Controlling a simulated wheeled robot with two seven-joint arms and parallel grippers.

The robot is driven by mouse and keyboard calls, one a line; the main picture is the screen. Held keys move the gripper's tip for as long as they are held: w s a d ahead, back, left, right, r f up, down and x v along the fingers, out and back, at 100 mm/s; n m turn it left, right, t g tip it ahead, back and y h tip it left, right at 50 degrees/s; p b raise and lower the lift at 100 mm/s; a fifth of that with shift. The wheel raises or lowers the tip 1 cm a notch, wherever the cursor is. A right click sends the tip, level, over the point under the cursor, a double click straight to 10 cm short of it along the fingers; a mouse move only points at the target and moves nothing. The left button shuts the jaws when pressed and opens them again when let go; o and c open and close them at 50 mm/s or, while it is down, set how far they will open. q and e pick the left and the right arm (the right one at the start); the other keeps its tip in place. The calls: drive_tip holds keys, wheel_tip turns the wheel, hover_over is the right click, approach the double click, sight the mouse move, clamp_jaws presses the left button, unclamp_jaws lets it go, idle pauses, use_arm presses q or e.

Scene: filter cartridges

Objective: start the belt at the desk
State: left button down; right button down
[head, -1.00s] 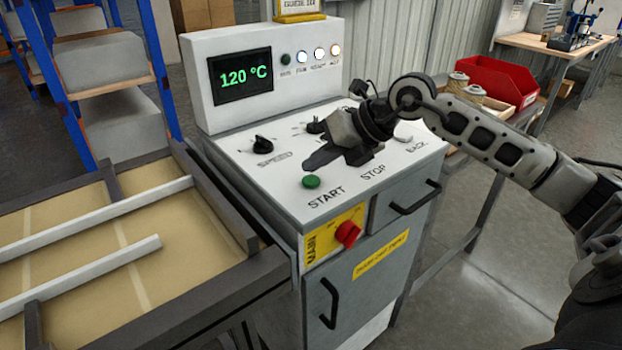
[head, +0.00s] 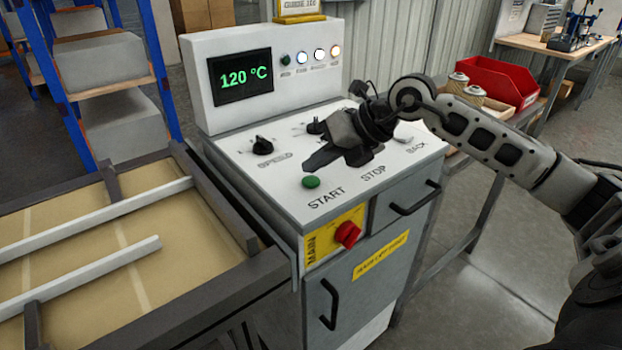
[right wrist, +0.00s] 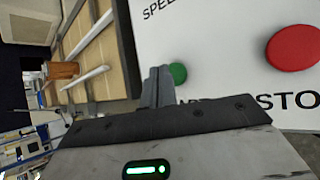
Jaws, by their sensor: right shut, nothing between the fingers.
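The control desk (head: 250,195) has a sloped white top with a green START button (head: 311,182), which also shows in the right wrist view (right wrist: 178,73). My right gripper (head: 308,167) is shut and empty, its fingertips just above and behind the START button in the head view. In the right wrist view the fingers partly overlap the button's left side; I cannot tell whether they touch it. The red STOP button (right wrist: 294,48) shows in the right wrist view and is hidden by my gripper in the head view. The belt (head: 80,250) lies left of the desk. My left gripper is out of view.
A black SPEED knob (head: 263,143) and a second knob (head: 316,124) stand on the desk top. A red MAIN switch (head: 348,234) is on the front. The display (head: 240,77) reads 120 °C. A red bin (head: 500,82) stands on a side table.

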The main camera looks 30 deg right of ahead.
idle(0.6)
drive_tip(key=shift+f+b, duration=0.4)
